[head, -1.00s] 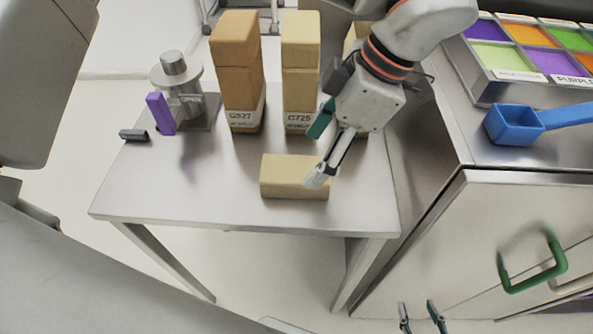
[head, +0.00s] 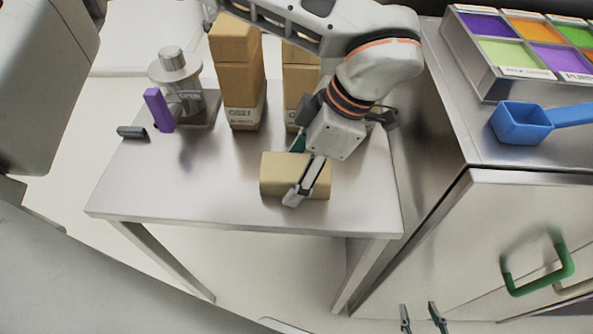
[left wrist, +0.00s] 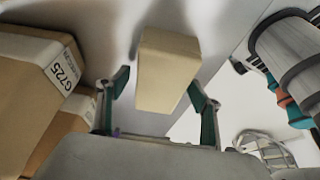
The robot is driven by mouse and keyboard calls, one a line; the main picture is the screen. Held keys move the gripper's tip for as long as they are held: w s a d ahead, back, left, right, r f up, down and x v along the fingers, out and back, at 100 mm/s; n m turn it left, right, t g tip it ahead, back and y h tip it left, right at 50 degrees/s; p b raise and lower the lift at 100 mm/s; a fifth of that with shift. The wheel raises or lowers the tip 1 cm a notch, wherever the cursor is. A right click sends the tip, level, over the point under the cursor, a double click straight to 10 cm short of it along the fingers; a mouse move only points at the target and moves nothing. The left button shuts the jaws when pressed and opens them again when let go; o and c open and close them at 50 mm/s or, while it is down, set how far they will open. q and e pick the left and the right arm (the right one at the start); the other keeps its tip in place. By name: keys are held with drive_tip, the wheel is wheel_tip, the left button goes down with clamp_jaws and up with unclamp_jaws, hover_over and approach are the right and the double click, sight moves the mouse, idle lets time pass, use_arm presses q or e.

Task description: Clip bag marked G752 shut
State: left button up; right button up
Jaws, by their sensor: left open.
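No label reading G752 is legible in these frames. Two upright tan bags stand on the table: one marked G527 (head: 237,80) and one marked G725 (head: 301,78), also in the left wrist view (left wrist: 30,85). Another bag (left wrist: 70,130) shows partly beyond it there, its label unreadable. A tan block-like piece (head: 278,175) lies at the table's front, also in the left wrist view (left wrist: 165,70). My left gripper (head: 299,168) is open over it, fingers on either side; contact cannot be told. A small dark grey piece, possibly a clip (head: 132,133), lies at the left. My right gripper (head: 421,318) is open, low, and empty.
A metal device with a purple handle (head: 158,108) stands at the table's back left. The table's (head: 150,190) front left is bare. At the right, a counter holds a blue scoop (head: 522,124) and a tray of coloured compartments (head: 480,75). A green handle (head: 540,275) juts from the cabinet.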

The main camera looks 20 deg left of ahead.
idle(0.3)
use_arm(q)
drive_tip(key=shift+f, duration=0.1)
drive_tip(key=c, duration=1.2)
wheel_tip(320, 180, up, 12)
drive_tip(key=p, duration=0.2)
wheel_tip(320, 180, up, 8)
drive_tip(key=p, duration=0.1)
hover_over(296, 166)
